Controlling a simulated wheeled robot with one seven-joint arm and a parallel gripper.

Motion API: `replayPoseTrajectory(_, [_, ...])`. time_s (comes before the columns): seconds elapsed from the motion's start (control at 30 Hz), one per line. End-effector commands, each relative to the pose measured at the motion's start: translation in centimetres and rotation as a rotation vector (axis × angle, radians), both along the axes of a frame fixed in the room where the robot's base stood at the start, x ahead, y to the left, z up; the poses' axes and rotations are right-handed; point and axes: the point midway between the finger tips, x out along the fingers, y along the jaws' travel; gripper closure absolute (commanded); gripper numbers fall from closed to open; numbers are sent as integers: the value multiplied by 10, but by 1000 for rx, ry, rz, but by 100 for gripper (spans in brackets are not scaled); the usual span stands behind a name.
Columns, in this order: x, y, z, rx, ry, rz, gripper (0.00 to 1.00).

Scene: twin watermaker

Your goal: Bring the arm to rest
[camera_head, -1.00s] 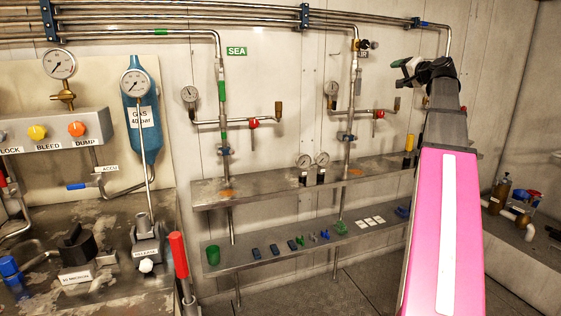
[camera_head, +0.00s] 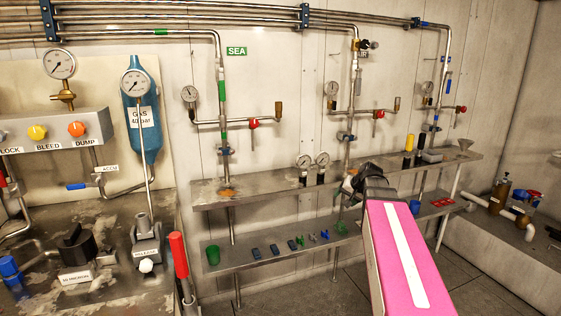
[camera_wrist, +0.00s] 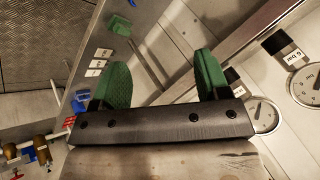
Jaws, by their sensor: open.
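My arm, with its pink link, reaches up from the bottom right of the head view. My gripper (camera_head: 350,183) is at its far end, in front of the shelves, small and partly hidden by my wrist. In the wrist view my gripper (camera_wrist: 164,85) shows two green fingers set well apart, with nothing between them. The gripper is open and empty. It appears close to the two-level shelf, but I cannot tell the exact gap.
The upper shelf (camera_head: 262,187) holds gauges and bottles. The lower shelf (camera_head: 222,262) holds a green cup (camera_head: 213,255), clips and small blocks. A red-handled lever (camera_head: 179,256) stands at the left bench. Floor shows below the shelves.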

Motion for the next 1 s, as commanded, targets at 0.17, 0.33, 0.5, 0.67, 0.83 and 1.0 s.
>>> replayPoseTrajectory(0.17, [-50, 30, -74, -105, 135, 73, 31])
replayPoseTrajectory(0.33, [-99, 51, -133, -211, 256, 146, 31])
replayPoseTrajectory(0.5, [-150, 65, -181, -319, 366, 222, 31])
replayPoseTrajectory(0.67, [-184, 72, -208, -393, 436, 276, 31])
replayPoseTrajectory(0.83, [-198, 73, -219, -430, 466, 300, 31])
replayPoseTrajectory(1.0, [-199, 73, -220, -433, 469, 302, 31])
